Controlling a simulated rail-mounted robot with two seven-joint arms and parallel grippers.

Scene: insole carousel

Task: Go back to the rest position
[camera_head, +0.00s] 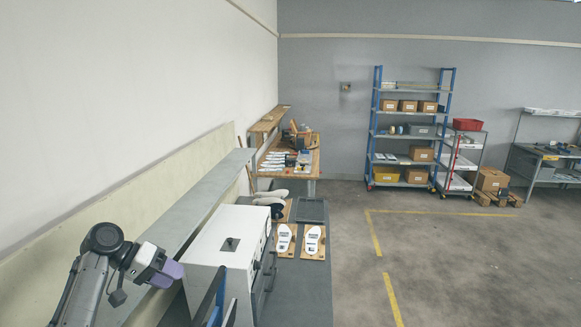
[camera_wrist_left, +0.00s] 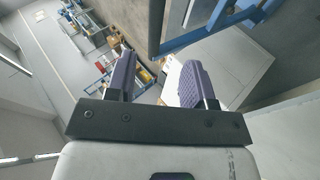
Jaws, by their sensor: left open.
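My left gripper (camera_head: 166,275) is at the lower left of the head view, beside the white-topped cabinet (camera_head: 222,240) and apart from the insoles. In the left wrist view its two purple fingers (camera_wrist_left: 155,85) stand apart with nothing between them. Two white insoles lie on wooden boards on the grey bench beyond the cabinet, a left one (camera_head: 284,238) and a right one (camera_head: 312,240). My right gripper does not show in either view.
A blue frame (camera_head: 212,300) stands at the cabinet's near side. A long grey shelf (camera_head: 190,220) runs along the left wall. Behind are a cluttered wooden table (camera_head: 312,160) and a blue shelving rack (camera_head: 409,130). The floor (camera_head: 450,260) at right is clear.

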